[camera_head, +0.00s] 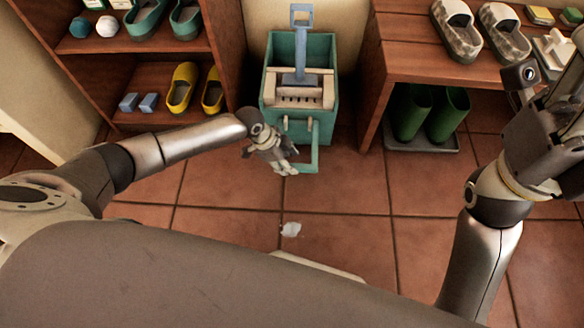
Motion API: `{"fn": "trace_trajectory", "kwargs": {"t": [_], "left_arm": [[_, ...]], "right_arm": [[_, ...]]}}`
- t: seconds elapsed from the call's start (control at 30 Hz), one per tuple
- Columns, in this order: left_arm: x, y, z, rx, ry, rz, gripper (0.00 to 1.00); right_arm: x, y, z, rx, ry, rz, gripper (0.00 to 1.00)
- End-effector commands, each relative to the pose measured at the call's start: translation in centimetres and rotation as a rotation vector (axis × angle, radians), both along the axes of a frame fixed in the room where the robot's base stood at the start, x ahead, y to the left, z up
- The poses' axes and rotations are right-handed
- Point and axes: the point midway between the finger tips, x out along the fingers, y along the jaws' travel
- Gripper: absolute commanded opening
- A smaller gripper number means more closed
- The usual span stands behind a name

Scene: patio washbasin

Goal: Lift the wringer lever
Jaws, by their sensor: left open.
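The wringer lever (300,50) is blue-grey with a loop handle at its top. It rises from the beige wringer (312,88), which sits in a green bucket (272,92) at the back centre. A green loop (315,148) sticks out at the bucket's front. My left gripper (288,168) is open, just in front of the bucket and beside this loop, well short of the lever handle. Whether it touches the loop is unclear. My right gripper (540,95) is at the right edge, far from the bucket, and its fingers are not clear.
A shoe shelf (135,53) with clogs and yellow shoes stands left of the bucket. A wooden bench (400,58) with shoes stands to the right, with green boots (430,112) on a tray beneath. A small white item (291,229) lies on the tiled floor in front.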

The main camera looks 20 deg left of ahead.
Motion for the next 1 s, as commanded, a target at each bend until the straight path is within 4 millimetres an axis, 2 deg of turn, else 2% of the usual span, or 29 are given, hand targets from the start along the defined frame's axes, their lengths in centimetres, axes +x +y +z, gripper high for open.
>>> {"fn": "trace_trajectory", "kwargs": {"t": [0.03,0.23,0.67,1.0], "left_arm": [[0.2,-0.3,-1.1,0.0,0.0,-0.001,0.45],[0.6,-1.0,-2.8,0.0,-0.001,0.0,0.45],[0.7,-1.2,-3.2,-0.001,0.0,0.0,0.45],[0.7,-1.2,-3.2,0.0,0.0,0.001,0.01]], "right_arm": [[-0.2,0.0,-0.2,0.0,-0.018,-0.001,0.5],[-0.6,0.1,0.6,-0.003,-0.056,-0.003,0.5],[-0.8,0.2,1.0,-0.005,-0.066,-0.004,0.5],[-0.8,0.2,1.0,-0.005,-0.066,-0.003,0.5]]}}
